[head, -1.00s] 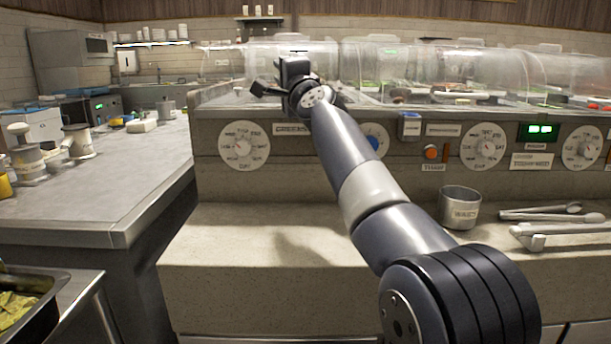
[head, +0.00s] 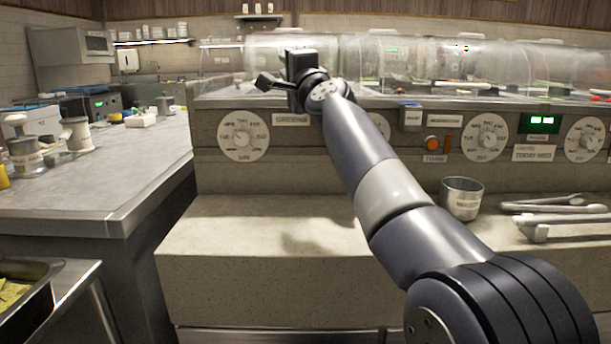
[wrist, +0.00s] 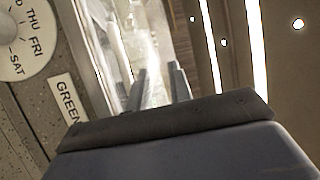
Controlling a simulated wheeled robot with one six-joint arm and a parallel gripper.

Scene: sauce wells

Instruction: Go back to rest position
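My gripper (head: 275,80) is held up in front of the clear-covered counter, above the dial panel. In the wrist view the two fingers of my gripper (wrist: 158,82) stand apart with nothing between them, so it is open and empty. The arm reaches up and left from the lower right of the head view. The wrist view is tilted and shows a day dial (wrist: 22,38) and a label reading "GREEN" (wrist: 68,105) left of the fingers.
Clear domed covers (head: 385,60) line the counter behind my gripper. A metal cup (head: 462,200) and tongs (head: 560,207) lie on the ledge at right. A grey worktop (head: 100,185) stands at left. The ledge's left part is bare.

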